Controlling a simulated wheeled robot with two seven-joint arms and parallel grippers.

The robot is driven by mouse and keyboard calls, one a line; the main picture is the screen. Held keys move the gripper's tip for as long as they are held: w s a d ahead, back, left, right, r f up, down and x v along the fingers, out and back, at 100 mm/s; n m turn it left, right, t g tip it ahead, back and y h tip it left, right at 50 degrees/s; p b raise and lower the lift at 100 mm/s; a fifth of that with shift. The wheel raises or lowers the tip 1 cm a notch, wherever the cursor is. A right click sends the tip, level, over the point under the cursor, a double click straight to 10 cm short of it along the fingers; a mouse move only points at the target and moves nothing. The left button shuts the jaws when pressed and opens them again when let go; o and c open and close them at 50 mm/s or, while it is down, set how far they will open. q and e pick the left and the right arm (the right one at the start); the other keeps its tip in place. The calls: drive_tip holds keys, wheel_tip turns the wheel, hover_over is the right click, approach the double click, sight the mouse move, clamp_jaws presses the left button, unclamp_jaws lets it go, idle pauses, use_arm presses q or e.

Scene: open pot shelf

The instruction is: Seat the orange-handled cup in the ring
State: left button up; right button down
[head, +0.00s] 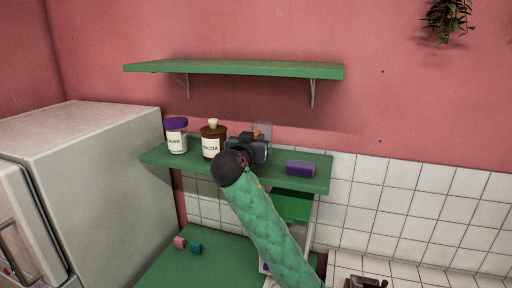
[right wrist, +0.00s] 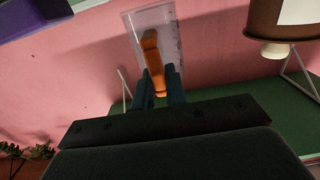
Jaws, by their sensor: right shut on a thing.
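The clear cup (head: 263,129) with an orange handle (head: 257,135) is in my right gripper (head: 251,147) at the middle shelf. In the right wrist view, which is upside down, the two dark fingertips close on the handle (right wrist: 155,70). The cup's clear body (right wrist: 165,32) is beyond them, in front of the pink wall. My right gripper and arm cover part of the shelf, and I cannot make out the ring in either view. I cannot tell whether the cup touches anything below. My left gripper is not in view.
The cocoa jar (head: 212,143) and sugar jar (head: 177,138) stand left of my right gripper on the middle shelf (head: 318,183). A purple box (head: 300,168) lies to the right. The upper shelf (head: 235,68) hangs above. Small pink (head: 179,243) and teal (head: 196,248) items lie on the green counter.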

drive_tip(key=shift+d+f+p, duration=0.1)
drive_tip(key=shift+f+p, duration=0.5)
drive_tip(key=shift+p, duration=0.1)
drive_tip(key=shift+f+p, duration=0.5)
drive_tip(key=shift+f, duration=0.6)
drive_tip(key=shift+f+b, duration=0.3)
drive_tip(key=shift+b, duration=0.05)
drive_tip(key=c, duration=1.5)
unclamp_jaws()
drive_tip(key=shift+o, duration=0.3)
drive_tip(key=shift+r, duration=0.1)
